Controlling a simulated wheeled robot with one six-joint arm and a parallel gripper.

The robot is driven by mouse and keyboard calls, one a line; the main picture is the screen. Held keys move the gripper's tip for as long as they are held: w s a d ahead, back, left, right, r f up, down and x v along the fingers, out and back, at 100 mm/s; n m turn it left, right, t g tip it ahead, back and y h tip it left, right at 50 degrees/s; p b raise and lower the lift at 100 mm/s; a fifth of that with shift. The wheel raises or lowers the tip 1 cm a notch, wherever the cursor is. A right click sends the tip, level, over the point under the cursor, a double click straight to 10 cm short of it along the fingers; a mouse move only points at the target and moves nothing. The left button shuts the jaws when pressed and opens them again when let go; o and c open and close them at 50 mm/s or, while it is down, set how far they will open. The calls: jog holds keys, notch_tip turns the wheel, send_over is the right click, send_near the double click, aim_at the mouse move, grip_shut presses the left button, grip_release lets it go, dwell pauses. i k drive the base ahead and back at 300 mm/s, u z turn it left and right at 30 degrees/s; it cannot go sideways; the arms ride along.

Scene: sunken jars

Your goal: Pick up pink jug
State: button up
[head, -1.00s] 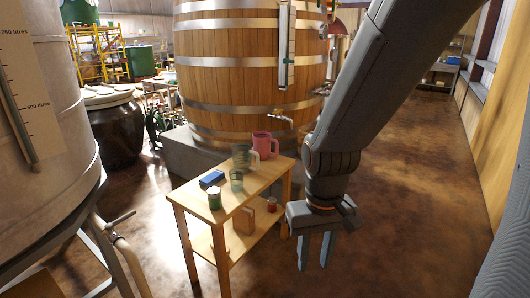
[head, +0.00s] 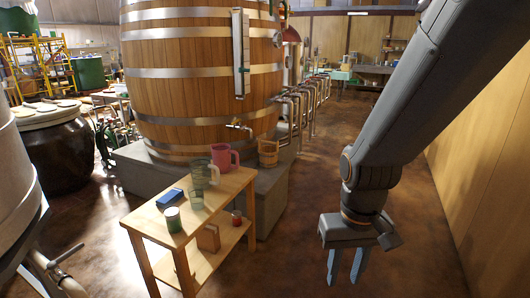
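The pink jug (head: 222,157) stands upright near the far end of the small wooden table (head: 226,193), its handle on the right side. A clear measuring jug (head: 202,172) stands in front of it and to its left, hiding part of it. My gripper (head: 344,267) hangs pointing down to the right of the table, over the floor and well apart from the pink jug. Its two fingers are spread with a gap between them and nothing in it.
A blue block (head: 170,197), a green jar with white lid (head: 172,219) and a glass (head: 195,199) share the tabletop. The lower shelf holds a wooden block (head: 208,237) and a small red jar (head: 236,218). A wooden bucket (head: 268,153) sits on the plinth behind. Floor at right is clear.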

aim_at(221, 152)
jog(key=z, duration=0.7)
jog(key=i, duration=2.75)
jog(key=u, duration=1.45)
jog(key=i, duration=0.9)
jog(key=u, duration=0.75)
